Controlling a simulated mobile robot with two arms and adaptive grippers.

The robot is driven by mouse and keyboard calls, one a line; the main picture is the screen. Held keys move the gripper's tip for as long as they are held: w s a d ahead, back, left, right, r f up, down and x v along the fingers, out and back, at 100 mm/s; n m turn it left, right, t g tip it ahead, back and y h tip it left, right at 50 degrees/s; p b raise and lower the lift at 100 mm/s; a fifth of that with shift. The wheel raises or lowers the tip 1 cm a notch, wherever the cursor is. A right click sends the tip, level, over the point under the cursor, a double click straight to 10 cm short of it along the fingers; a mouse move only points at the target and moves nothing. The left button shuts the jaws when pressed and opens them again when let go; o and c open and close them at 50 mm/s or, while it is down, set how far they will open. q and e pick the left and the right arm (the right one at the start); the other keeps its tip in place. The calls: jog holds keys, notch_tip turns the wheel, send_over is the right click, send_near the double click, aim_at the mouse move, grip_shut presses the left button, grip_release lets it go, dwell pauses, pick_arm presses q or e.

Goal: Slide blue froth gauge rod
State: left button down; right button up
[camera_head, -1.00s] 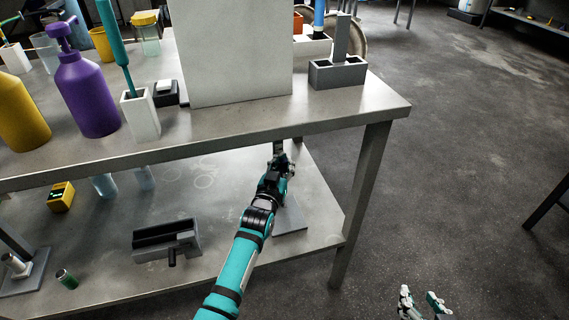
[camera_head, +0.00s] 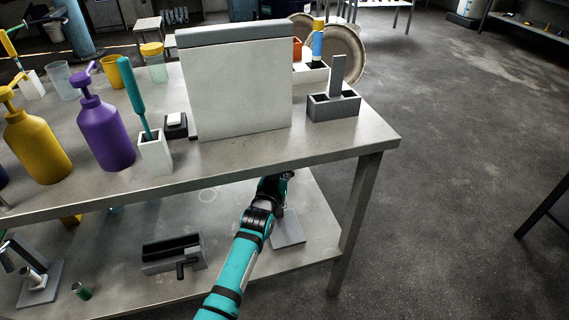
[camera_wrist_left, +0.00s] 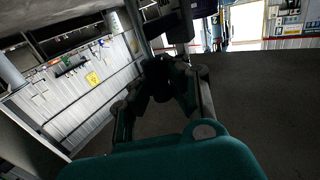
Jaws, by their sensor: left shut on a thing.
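My left arm reaches in under the tabletop, and its gripper is mostly hidden behind the table's front edge in the head view. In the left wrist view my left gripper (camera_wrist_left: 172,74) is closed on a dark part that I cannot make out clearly. A stand with a flat grey base plate (camera_head: 288,230) is below the gripper on the lower shelf. I cannot make out a blue rod in the grip. A blue upright piece with a yellow top (camera_head: 318,42) stands in a white holder at the back of the tabletop. My right gripper is not in view.
The steel tabletop (camera_head: 240,155) overhangs the left arm, with a table leg (camera_head: 356,215) to its right. A large white panel (camera_head: 242,90) and a grey two-slot block (camera_head: 334,106) stand on top. A grey slotted block (camera_head: 173,255) lies left of the arm. The floor at right is clear.

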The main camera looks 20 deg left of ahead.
pick_arm(q)
jog(key=shift+s+f, duration=0.1)
jog(key=shift+f, duration=0.05)
jog(key=c, duration=1.3)
grip_release()
jog(key=shift+s+r, duration=0.2)
jog(key=shift+r, duration=0.15)
jog(key=shift+c, duration=0.2)
jog(key=shift+o, duration=0.7)
jog(key=shift+w, duration=0.15)
jog(key=s, duration=1.2)
